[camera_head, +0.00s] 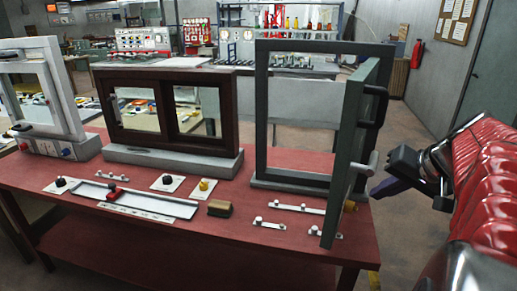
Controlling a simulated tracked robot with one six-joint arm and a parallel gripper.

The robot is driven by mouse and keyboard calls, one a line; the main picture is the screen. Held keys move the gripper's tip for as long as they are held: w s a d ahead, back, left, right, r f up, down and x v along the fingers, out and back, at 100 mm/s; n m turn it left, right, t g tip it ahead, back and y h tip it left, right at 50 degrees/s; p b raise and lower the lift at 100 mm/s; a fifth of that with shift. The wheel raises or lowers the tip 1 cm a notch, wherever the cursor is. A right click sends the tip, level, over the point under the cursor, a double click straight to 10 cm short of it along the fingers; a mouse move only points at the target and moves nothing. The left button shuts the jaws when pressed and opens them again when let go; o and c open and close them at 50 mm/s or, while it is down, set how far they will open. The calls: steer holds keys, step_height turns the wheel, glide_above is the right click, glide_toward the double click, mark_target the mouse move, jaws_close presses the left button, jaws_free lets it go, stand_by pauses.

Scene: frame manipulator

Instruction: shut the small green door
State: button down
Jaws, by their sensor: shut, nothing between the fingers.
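The small green door (347,150) stands wide open on the right end of the red table. It is hinged at the right side of its green frame (262,110) and swings out toward the camera. A dark handle (375,106) is on its right face, with a light grey knob or lever (366,165) lower down. My gripper (378,190) is shut and empty. It is to the right of the door, at about the height of the grey lever, and appears apart from it.
The red table (150,225) also carries a brown sliding window (112,110), a white window (75,90) at far left, and small latches (297,208). A brown block (220,208) lies near the front. The floor right of the table is clear.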

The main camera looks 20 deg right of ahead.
steer(key=w+a+f, duration=0.2)
steer(key=w+f, duration=0.1)
steer(key=w, duration=0.2)
steer(key=shift+w+a+f, duration=0.25)
steer(key=shift+w+a, duration=0.05)
steer(key=shift+w, duration=0.05)
steer(key=shift+w+a, duration=0.1)
steer(key=shift+a, duration=0.1)
